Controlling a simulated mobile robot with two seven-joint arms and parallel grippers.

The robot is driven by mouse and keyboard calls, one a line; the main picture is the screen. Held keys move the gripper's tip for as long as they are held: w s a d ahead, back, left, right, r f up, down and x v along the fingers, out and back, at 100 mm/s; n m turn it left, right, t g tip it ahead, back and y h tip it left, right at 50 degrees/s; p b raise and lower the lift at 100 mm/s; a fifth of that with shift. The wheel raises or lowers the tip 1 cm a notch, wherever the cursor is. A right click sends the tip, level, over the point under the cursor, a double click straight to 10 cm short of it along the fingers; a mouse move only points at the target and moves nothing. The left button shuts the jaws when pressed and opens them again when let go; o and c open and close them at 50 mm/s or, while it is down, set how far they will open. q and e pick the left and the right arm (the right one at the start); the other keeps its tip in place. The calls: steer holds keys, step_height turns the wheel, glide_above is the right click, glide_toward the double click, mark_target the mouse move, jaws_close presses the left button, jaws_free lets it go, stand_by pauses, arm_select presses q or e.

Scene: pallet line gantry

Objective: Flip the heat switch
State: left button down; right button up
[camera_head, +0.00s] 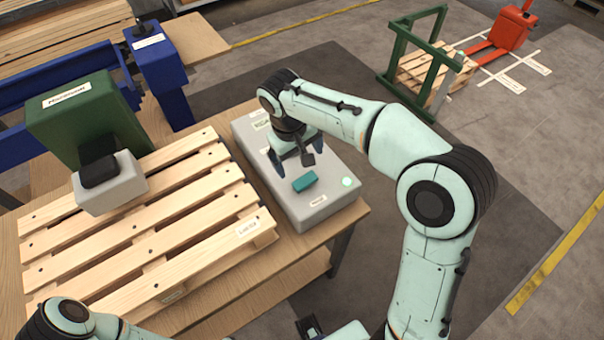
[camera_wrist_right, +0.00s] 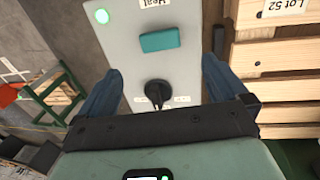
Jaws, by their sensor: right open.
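A pale grey control box (camera_head: 333,207) lies on the wooden table beside the pallet. A label reading Heat (camera_wrist_right: 156,3) shows on it in the right wrist view. A black switch (camera_wrist_right: 157,90) with a round base and a short lever stands on its face, with small labels on either side. A teal block (camera_head: 305,181) and a lit green lamp (camera_head: 347,182) are also on the face. My right gripper (camera_head: 298,153) is open over the box, its blue fingers on either side of the black switch and apart from it. My left gripper's fingers do not show.
A wooden pallet (camera_head: 160,218) labelled Lot 52 fills the table left of the box. A green machine (camera_head: 85,115) with a grey and black head stands over its far left part. Blue frame parts stand behind.

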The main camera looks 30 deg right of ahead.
mark_target(304, 180)
steer(key=f, duration=0.3)
steer(key=d+f, duration=0.1)
steer(key=f, duration=0.2)
steer(key=f+b, duration=0.1)
steer(key=f, duration=0.3)
steer(key=shift+w+d, duration=0.2)
steer(key=shift+d, duration=0.1)
